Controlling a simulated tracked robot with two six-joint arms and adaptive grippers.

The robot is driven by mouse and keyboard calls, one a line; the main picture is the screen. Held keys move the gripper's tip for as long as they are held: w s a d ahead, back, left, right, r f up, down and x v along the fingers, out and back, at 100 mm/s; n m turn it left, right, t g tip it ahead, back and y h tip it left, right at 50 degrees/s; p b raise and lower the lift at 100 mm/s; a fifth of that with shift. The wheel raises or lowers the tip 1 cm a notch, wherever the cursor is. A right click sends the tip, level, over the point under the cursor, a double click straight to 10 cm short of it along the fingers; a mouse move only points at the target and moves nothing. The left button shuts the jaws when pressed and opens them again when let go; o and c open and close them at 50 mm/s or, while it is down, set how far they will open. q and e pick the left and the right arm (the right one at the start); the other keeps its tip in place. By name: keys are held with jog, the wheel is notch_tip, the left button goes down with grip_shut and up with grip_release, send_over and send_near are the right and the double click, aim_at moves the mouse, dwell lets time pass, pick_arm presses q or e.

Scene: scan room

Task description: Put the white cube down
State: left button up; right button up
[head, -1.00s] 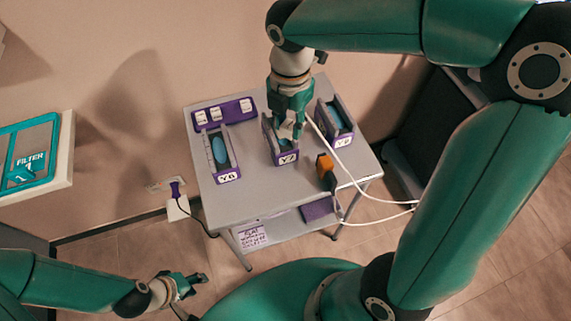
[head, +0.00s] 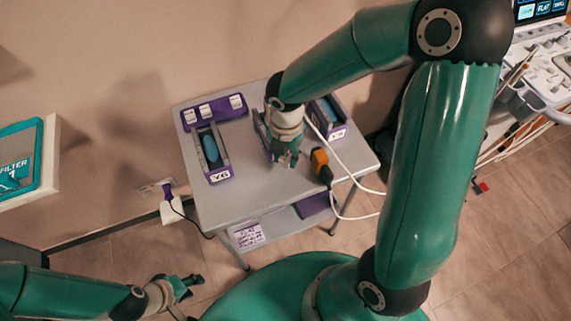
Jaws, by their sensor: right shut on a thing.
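My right gripper (head: 287,162) is over the grey table, pointing down, near the front of the middle purple holder (head: 260,130). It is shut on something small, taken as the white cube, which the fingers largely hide. Whether it touches the tabletop cannot be told. Several small white blocks sit on the purple rack (head: 222,112) at the table's back left. My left gripper (head: 191,286) is low at the bottom left, off the table; its fingers are too small to read.
The grey table (head: 240,195) carries a left holder (head: 221,175) with a blue item and a right holder (head: 337,131). An orange-black device (head: 321,165) stands right of my gripper, beside white cables (head: 345,172). The tabletop's front left is clear.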

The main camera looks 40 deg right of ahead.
aim_at(286, 164)
jog(key=shift+f+b, duration=0.4)
jog(key=shift+f, duration=1.8)
jog(key=shift+f, duration=0.15)
jog(key=o, duration=0.7)
jog(key=shift+c, duration=0.2)
jog(key=shift+r, duration=0.2)
jog(key=shift+r, duration=0.25)
notch_tip(286, 164, up, 12)
jog(key=shift+f+p, duration=0.2)
jog(key=shift+p, duration=0.8)
